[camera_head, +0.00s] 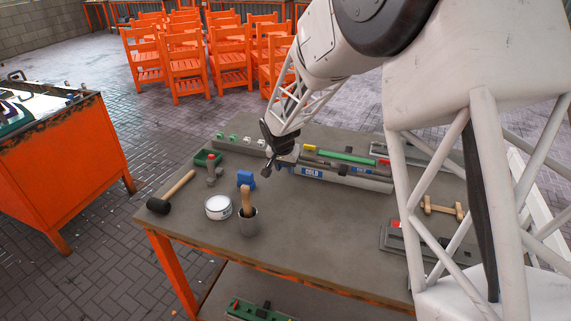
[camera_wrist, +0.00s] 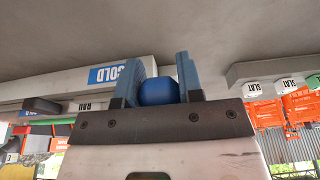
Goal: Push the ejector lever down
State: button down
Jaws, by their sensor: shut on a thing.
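A long grey press or mould unit (camera_head: 345,178) with a blue "COLD" label lies on the table in the head view. Its labelled side (camera_wrist: 75,83) also shows at the left of the wrist view. My gripper (camera_head: 268,165) is at the unit's left end. In the wrist view its two fingers (camera_wrist: 158,82) stand on either side of a blue rounded knob (camera_wrist: 158,93), shut on it. The knob looks like the end of the ejector lever. The lever's shaft is hidden, and the head view is too small to show its tilt.
The front middle of the table (camera_head: 310,238) is clear.

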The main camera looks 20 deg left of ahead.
aim_at(286, 180)
jog(key=shift+s+f, duration=0.15)
jog(key=shift+f, duration=0.6)
jog(key=shift+s+f, duration=0.1)
jog(key=shift+f, duration=0.6)
jog(key=c, duration=0.8)
grip_release()
jog(key=shift+o, duration=0.2)
jog(key=shift+r, duration=0.1)
jog(key=v, duration=0.7)
jog(key=shift+r, duration=0.3)
jog(key=shift+s, duration=0.1)
jog(key=shift+c, duration=0.4)
